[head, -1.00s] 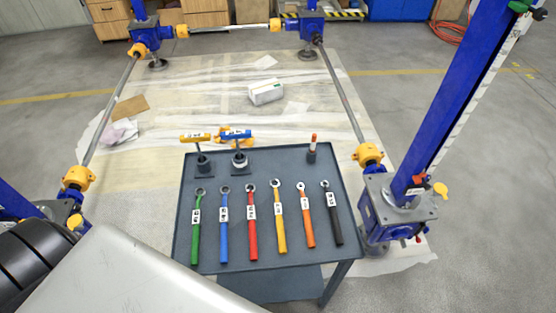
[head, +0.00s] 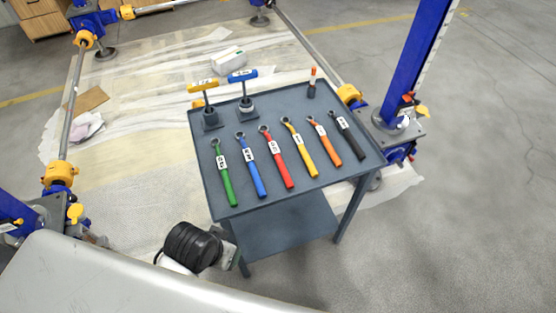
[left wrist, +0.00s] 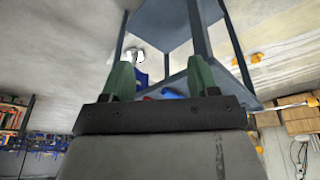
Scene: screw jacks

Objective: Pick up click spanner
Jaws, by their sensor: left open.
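Several spanners lie in a row on the grey cart top (head: 290,185). They are a green spanner (head: 227,182), blue spanner (head: 254,172), red spanner (head: 280,165), yellow spanner (head: 302,152), orange spanner (head: 327,143) and black spanner (head: 349,138). Each has a white label, too small to read, so I cannot tell which is the click spanner. In the left wrist view, my left gripper (left wrist: 162,78) is open, with its green fingers apart and nothing seen held. The cart shows beyond it. My right gripper is out of view.
A yellow T-handled tool (head: 204,90), a blue T-handled tool (head: 243,78) and a small orange-capped item (head: 312,82) stand along the cart's back. A blue jack column (head: 410,60) rises at the right. Floor right of the cart is clear.

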